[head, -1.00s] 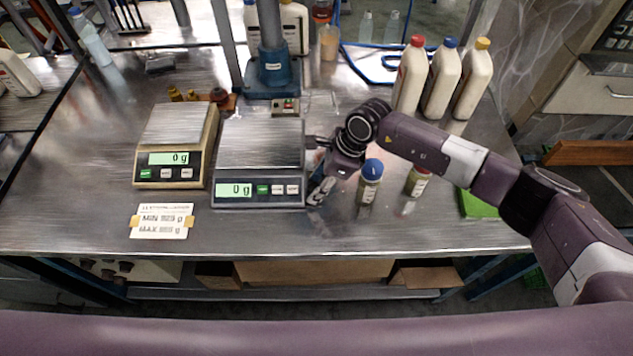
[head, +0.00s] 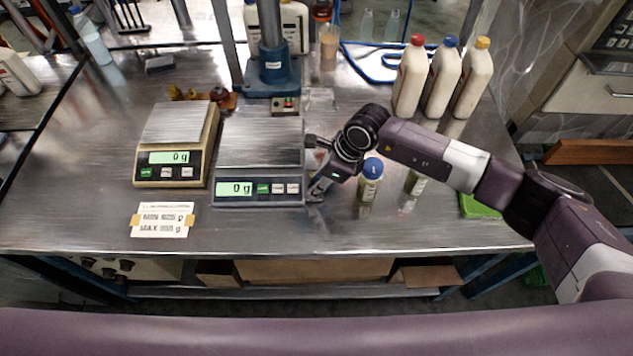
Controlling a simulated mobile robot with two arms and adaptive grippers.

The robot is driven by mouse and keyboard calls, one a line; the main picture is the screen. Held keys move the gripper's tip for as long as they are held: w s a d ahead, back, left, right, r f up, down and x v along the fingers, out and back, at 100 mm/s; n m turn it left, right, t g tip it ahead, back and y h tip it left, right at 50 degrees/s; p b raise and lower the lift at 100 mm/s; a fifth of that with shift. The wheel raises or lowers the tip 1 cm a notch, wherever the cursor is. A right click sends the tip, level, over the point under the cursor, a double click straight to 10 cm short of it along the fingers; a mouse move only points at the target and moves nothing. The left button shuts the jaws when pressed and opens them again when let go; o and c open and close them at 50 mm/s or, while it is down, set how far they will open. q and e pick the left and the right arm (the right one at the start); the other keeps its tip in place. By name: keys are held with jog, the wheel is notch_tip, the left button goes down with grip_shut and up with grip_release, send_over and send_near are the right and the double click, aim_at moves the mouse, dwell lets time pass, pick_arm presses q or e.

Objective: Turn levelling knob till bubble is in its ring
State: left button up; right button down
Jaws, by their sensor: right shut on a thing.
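Two scales stand on the steel bench. The grey scale (head: 260,160) in the middle reads 0 g, and the tan scale (head: 175,145) to its left also reads 0 g. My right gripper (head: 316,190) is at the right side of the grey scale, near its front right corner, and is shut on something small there. I take it to be the levelling knob, which the fingers hide. A dark knob-like part (head: 311,140) sticks out of the scale's right side, farther back. The bubble and its ring are too small to make out. My left gripper is not in view.
A blue-capped jar (head: 371,180) stands close right of my right gripper, with another jar (head: 416,182) beyond it under my arm. White bottles (head: 441,80) stand at the back right. A weight-limit card (head: 162,219) lies front left.

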jog(key=shift+m, duration=0.5)
jog(key=shift+r+t, duration=0.1)
jog(key=shift+t, duration=0.2)
jog(key=c, duration=1.6)
grip_release()
jog(key=shift+d+r, duration=0.15)
jog(key=shift+r, duration=0.15)
jog(key=v, duration=1.1)
jog(key=shift+r, duration=0.2)
jog(key=shift+s, duration=0.1)
